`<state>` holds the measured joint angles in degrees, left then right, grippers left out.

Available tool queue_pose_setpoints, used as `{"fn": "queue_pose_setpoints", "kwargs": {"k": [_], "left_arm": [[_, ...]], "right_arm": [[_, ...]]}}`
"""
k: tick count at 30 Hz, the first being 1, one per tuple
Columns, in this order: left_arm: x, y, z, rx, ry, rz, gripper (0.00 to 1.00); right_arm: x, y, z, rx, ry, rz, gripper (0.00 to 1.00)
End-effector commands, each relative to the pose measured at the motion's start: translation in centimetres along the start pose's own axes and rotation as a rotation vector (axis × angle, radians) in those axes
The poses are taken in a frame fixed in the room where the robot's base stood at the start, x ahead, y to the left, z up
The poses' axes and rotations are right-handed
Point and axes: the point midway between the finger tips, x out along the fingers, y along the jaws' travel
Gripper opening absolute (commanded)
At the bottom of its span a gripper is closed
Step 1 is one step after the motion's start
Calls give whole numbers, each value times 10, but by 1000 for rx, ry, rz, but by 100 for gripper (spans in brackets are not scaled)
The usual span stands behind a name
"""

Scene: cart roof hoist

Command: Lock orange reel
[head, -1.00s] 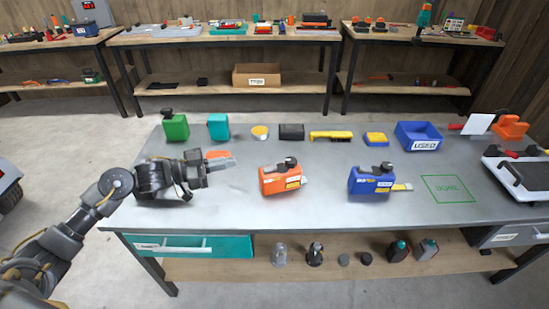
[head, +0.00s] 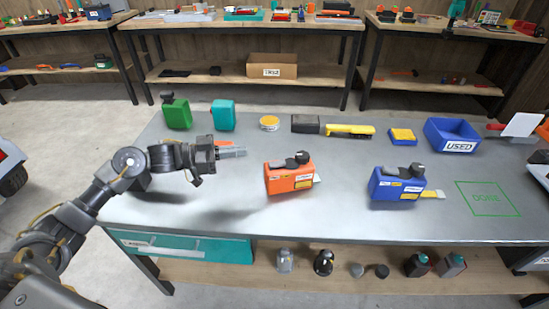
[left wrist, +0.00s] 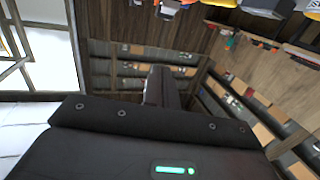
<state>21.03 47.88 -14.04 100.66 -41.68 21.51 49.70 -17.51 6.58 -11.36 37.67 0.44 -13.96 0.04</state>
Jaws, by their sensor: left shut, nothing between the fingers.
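The orange reel (head: 288,178) stands upright on the grey table (head: 330,215), near its middle. It has a black knob on top, a label on its side and a pale tip sticking out at its right. A similar blue reel (head: 397,184) stands to its right. My left gripper (head: 243,151) is above the table, to the left of the orange reel and apart from it. It is shut and empty, with its fingers pointing right. The left wrist view shows the dark gripper body (left wrist: 150,150) and the room, not the reel. My right gripper is not in view.
A green container (head: 177,114), a teal container (head: 223,115), a yellow-handled brush (head: 349,131) and a blue bin marked USED (head: 452,135) line the table's back. The table between the reels is clear.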

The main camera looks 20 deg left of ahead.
Motion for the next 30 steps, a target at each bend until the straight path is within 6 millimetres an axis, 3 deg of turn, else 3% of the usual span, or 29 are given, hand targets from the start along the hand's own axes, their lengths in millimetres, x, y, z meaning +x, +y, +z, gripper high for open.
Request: {"fn": "queue_pose_setpoints", "kwargs": {"k": [8, 21, 24, 30], "left_arm": [[16, 0, -2, -1, 3, -1, 0], [101, 0, -3, -1, 2, -2, 0], [102, -1, 17, -4, -2, -6, 0], [106, -1, 35, -1, -2, -5, 0]], "right_arm": [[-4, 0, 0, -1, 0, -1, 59], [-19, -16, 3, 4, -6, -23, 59], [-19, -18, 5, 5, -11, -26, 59], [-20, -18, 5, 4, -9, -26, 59]]}}
